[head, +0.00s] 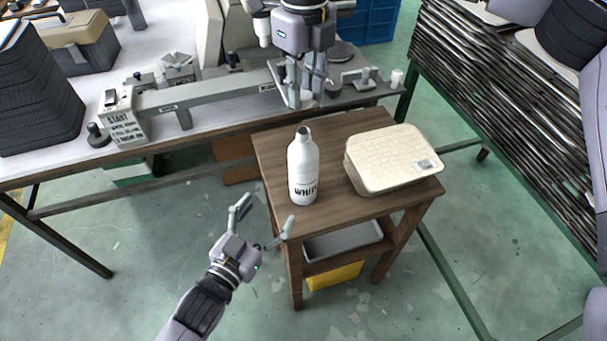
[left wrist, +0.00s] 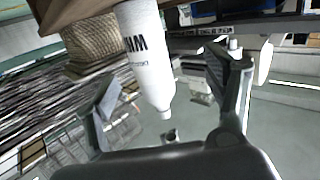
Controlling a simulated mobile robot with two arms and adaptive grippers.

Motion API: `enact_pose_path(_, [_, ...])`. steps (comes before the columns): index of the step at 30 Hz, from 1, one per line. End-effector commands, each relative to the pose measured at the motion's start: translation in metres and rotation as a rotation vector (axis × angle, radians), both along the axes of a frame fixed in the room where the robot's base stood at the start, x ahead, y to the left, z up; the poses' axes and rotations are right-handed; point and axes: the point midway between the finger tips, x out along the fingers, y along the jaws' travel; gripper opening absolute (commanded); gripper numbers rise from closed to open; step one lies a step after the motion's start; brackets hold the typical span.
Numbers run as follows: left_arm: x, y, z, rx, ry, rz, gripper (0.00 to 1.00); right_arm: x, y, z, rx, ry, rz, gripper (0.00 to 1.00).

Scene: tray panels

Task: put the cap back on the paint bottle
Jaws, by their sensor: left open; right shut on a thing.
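The white paint bottle (head: 303,168) stands upright on the small wooden table (head: 270,150), its uncapped neck showing a dark opening. In the left wrist view the bottle (left wrist: 150,75) appears upside down, its neck between the two fingers and beyond them. My left gripper (head: 267,213) is open and empty, in front of the table and to the lower left of the bottle, apart from it. It also shows in the left wrist view (left wrist: 170,110).
A cream patterned case (head: 395,158) stands right of the bottle on the same table. A grey tray (head: 343,240) and a yellow bin (head: 335,274) sit below. Floor to the left is clear.

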Motion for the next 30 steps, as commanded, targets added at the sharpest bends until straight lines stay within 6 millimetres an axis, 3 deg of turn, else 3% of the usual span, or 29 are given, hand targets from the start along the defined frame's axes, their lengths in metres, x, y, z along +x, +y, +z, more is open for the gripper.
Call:
enact_pose_path(6, [-0.004, -0.015, 0.013, -0.046, -0.089, -0.063, 0.76, 0.000, 0.001, 0.001, -0.001, -0.001, -0.008, 0.16])
enact_pose_path(19, [-0.003, -0.017, 0.015, -0.051, -0.096, -0.067, 0.76, 0.000, 0.001, 0.001, 0.000, 0.000, -0.007, 0.16])
enact_pose_path(23, [0.009, -0.023, 0.015, -0.053, -0.097, -0.066, 0.76, 0.000, 0.000, 0.001, 0.000, 0.000, -0.007, 0.16])
enact_pose_path(30, [0.048, -0.045, 0.016, -0.052, -0.098, -0.067, 0.76, 0.000, 0.000, 0.001, 0.000, 0.000, -0.007, 0.16])
